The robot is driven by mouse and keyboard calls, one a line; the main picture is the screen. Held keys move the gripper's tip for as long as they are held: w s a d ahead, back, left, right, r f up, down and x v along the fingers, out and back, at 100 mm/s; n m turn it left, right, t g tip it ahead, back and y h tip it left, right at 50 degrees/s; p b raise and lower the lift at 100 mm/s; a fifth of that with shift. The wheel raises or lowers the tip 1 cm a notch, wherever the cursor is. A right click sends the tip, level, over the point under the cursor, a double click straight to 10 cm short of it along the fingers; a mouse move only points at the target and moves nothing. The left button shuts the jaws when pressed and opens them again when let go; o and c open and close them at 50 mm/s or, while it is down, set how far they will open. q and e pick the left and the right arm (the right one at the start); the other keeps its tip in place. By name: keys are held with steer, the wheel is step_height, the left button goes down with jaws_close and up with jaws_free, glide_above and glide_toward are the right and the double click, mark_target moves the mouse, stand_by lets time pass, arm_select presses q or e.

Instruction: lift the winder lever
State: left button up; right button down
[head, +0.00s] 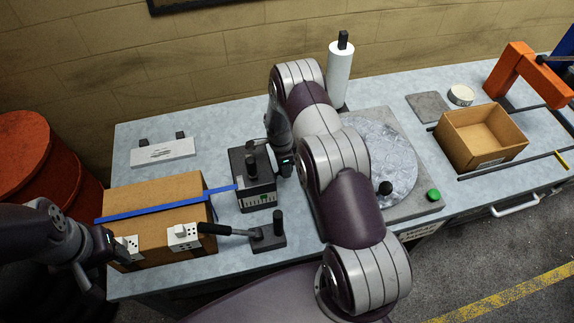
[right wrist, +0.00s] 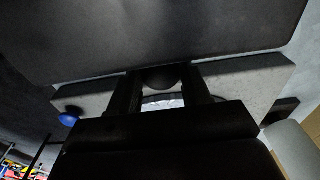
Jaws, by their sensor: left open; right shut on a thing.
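A lever with a black handle (head: 216,229) and grey rod lies low, pointing left from a small dark base (head: 267,238) with an upright black post, near the table's front edge. A black box (head: 255,192) with a black knob and scale stands behind it. My right gripper (head: 283,160) is beside the top of this box, its fingertips mostly hidden by my arm. In the right wrist view, a round black knob (right wrist: 160,78) sits between its closed fingers; I cannot tell which part it belongs to. My left gripper (head: 112,245) is open beside the cardboard box.
The cardboard box (head: 150,205) carries a blue bar (head: 160,206) and white blocks (head: 184,236). A round metal plate (head: 385,155) is right of my arm. A white roll (head: 340,72) and an open carton (head: 480,125) stand further back and right.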

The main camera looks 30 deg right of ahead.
steer(key=shift+w+a+r+h+b, duration=0.2)
steer(key=shift+a+h+b, duration=0.15)
steer(key=shift+h+b, duration=0.5)
steer(key=shift+a+r+b, duration=0.1)
steer(key=shift+r+b, duration=0.1)
steer(key=shift+b, duration=0.2)
steer(key=c, duration=0.8)
jaws_free()
steer(key=o, duration=0.3)
steer(key=shift+a, duration=0.1)
steer(key=b+v, duration=0.4)
steer(key=v, duration=0.8)
steer(key=shift+w+r, duration=0.2)
steer(key=shift+r, duration=0.15)
